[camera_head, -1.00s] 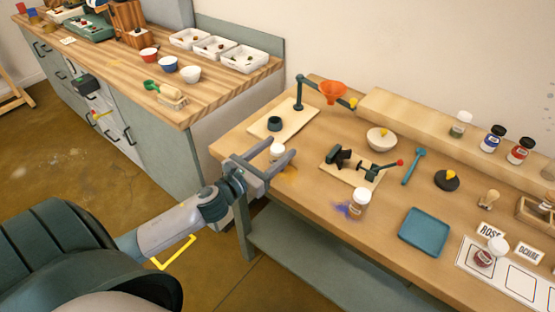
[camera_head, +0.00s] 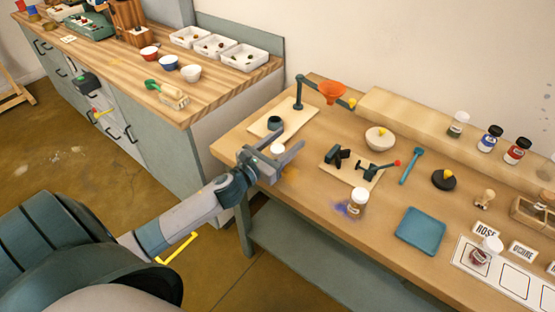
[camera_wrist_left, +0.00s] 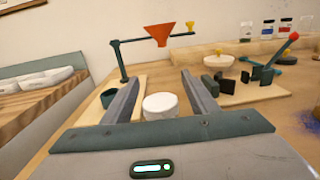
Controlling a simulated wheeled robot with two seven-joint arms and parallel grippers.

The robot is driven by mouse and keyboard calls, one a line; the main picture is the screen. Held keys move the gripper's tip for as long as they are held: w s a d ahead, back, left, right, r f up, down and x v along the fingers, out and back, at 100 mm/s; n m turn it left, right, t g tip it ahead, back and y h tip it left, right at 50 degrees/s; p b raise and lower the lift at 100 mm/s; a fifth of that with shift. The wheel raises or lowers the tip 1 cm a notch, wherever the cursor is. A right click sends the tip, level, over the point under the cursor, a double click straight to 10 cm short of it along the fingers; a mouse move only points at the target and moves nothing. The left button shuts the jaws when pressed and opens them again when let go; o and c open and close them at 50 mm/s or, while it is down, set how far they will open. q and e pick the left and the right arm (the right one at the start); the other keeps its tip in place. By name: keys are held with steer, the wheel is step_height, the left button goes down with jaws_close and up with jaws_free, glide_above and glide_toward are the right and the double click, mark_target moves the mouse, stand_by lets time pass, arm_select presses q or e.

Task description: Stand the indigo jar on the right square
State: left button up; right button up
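My left gripper (camera_head: 291,137) is open, with its fingers on either side of a white-lidded jar (camera_head: 278,150) near the table's left front edge. In the left wrist view the white lid (camera_wrist_left: 160,106) sits between the fingers with gaps on both sides. The jar's contents are hidden. Another white-lidded jar (camera_head: 358,202) stands beside a blue-violet powder stain; I cannot tell which jar is indigo. The right square (camera_head: 548,296) looks empty and is partly cut off.
A blue tray (camera_head: 421,231), a board with black clamps (camera_head: 352,172) and a bowl (camera_head: 379,138) are on the table. A stand with an orange funnel (camera_head: 332,91) rises behind the gripper. ROSE (camera_head: 486,230) and OCHRE (camera_head: 522,251) labels stand behind the card. Several jars line the shelf.

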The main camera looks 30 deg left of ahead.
arm_select(q)
steer(key=c, duration=1.2)
steer(key=shift+o, duration=0.2)
steer(key=shift+r, duration=0.2)
steer(key=shift+r, duration=0.6)
steer(key=s+d+r, duration=0.1)
steer(key=d+r, duration=0.2)
steer(key=s+d+r, duration=0.1)
steer(key=d+r, duration=0.2)
steer(key=d, duration=0.1)
steer(key=s+d+r+b, duration=0.1)
steer(key=d+r, duration=0.2)
steer(key=d, duration=0.1)
steer(key=shift+s+r, duration=0.25)
steer(key=shift+s, duration=0.1)
